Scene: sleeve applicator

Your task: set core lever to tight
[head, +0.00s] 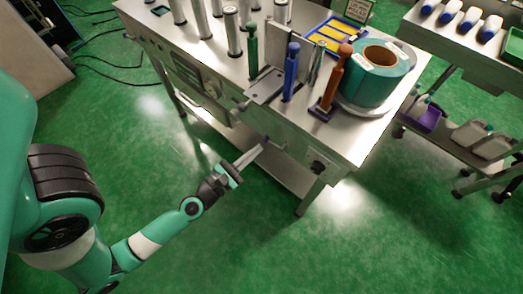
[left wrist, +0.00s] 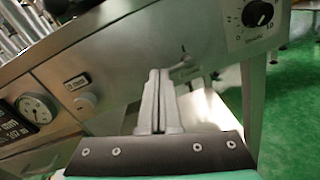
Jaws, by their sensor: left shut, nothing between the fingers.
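A small grey lever (left wrist: 186,62) sticks out of the machine's front panel in the left wrist view. It is probably the core lever, but I cannot read a label or its setting. My left gripper (head: 262,146) reaches toward the front panel in the head view. In the left wrist view its fingers (left wrist: 159,74) are shut together and empty. The fingertips are just left of the lever and appear close to it; I cannot tell whether they touch. The lever is too small to make out clearly in the head view. My right gripper is not in view.
A black dial (left wrist: 258,14) is right of the lever, and a gauge (left wrist: 34,108) is at far left. On the machine table (head: 335,145) stand a teal roll (head: 378,80), an orange-topped tool (head: 333,78) and a blue tool (head: 291,72). Open green floor lies in front.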

